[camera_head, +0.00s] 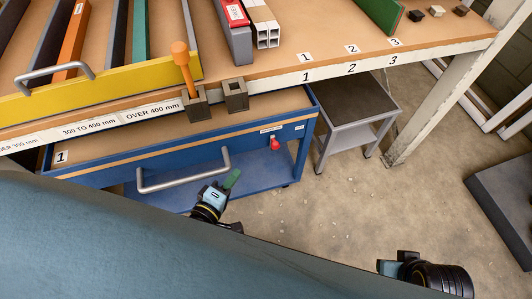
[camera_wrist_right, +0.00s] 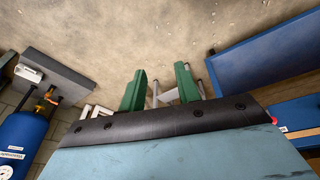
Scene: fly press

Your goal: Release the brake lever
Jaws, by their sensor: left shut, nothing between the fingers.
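A small red part (camera_head: 275,144), which looks like the brake lever, sits on the right front of the blue cart (camera_head: 215,141), beside a small white label. A bit of red also shows at the right edge of the right wrist view (camera_wrist_right: 274,121). My left gripper (camera_head: 232,179) has green fingers, is shut and empty, and is in front of the cart, below and left of the red part, apart from it.
The cart has a grey drawer handle (camera_head: 185,174). Above it is a workbench (camera_head: 350,55) with bar stock, a yellow rail (camera_head: 115,88), two dark square blocks and an orange-handled tool (camera_head: 182,65). A small grey table (camera_head: 352,98) stands right of the cart.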

